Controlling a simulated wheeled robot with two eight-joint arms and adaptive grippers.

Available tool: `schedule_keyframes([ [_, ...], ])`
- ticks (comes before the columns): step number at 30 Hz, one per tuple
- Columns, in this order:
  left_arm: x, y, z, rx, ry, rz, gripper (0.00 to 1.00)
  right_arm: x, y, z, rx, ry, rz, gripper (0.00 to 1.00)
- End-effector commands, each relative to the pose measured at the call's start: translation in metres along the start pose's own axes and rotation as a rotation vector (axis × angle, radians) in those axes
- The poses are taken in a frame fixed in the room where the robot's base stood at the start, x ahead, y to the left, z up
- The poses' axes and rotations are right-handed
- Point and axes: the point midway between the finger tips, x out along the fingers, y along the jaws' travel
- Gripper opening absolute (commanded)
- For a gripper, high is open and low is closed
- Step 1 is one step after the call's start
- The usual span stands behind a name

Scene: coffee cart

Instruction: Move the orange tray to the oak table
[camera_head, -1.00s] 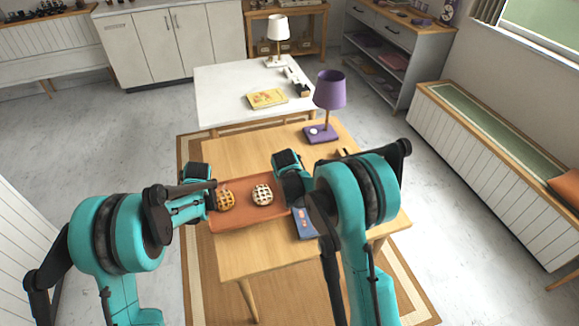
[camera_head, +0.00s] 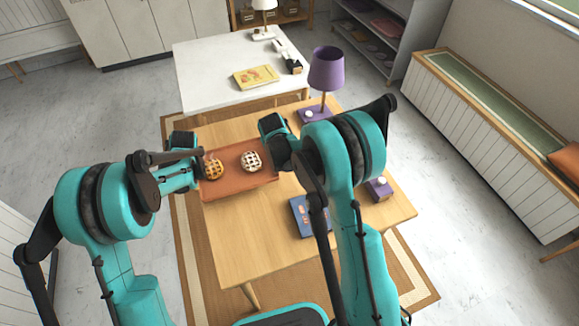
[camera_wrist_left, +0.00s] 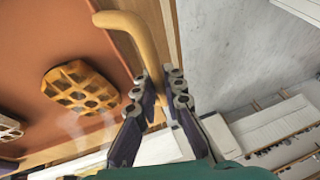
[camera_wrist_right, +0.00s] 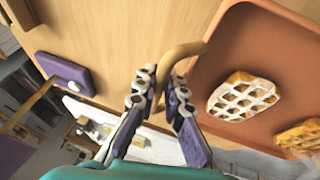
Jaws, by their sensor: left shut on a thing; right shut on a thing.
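The orange tray (camera_head: 238,188) is level over the wooden oak table (camera_head: 240,245), with a golden lattice pastry (camera_head: 213,169) and a paler one (camera_head: 251,161) on it. I cannot tell whether its underside touches the tabletop. My left gripper (camera_wrist_left: 158,88) is shut on the tray's left wooden handle (camera_wrist_left: 128,22). My right gripper (camera_wrist_right: 160,85) is shut on the right wooden handle (camera_wrist_right: 182,52). In the head view, the arms and wrists mostly hide the fingers and handles.
A purple lamp (camera_head: 326,70) stands at the oak table's back right. A blue book (camera_head: 306,216) and a small purple object (camera_head: 380,189) lie on its right side. A white table (camera_head: 205,75) with a yellow book (camera_head: 256,77) adjoins behind. The table's front is clear.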

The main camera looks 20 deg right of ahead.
Motion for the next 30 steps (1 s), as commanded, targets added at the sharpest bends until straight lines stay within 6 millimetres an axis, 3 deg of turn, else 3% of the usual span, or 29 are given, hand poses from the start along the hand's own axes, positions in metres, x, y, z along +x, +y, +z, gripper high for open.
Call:
schedule_keyframes([
  [25, 0.038, 0.011, 0.015, 0.001, 0.001, 0.003, 0.00, 0.038, -0.011, 0.015, -0.001, 0.001, -0.003, 0.00],
  [28, 0.038, 0.011, 0.016, 0.001, 0.001, 0.003, 0.30, 0.038, -0.011, 0.015, -0.001, 0.001, -0.003, 0.30],
  [30, 0.038, 0.010, 0.016, 0.001, 0.000, 0.003, 0.30, 0.038, -0.010, 0.015, -0.001, 0.001, -0.003, 0.30],
])
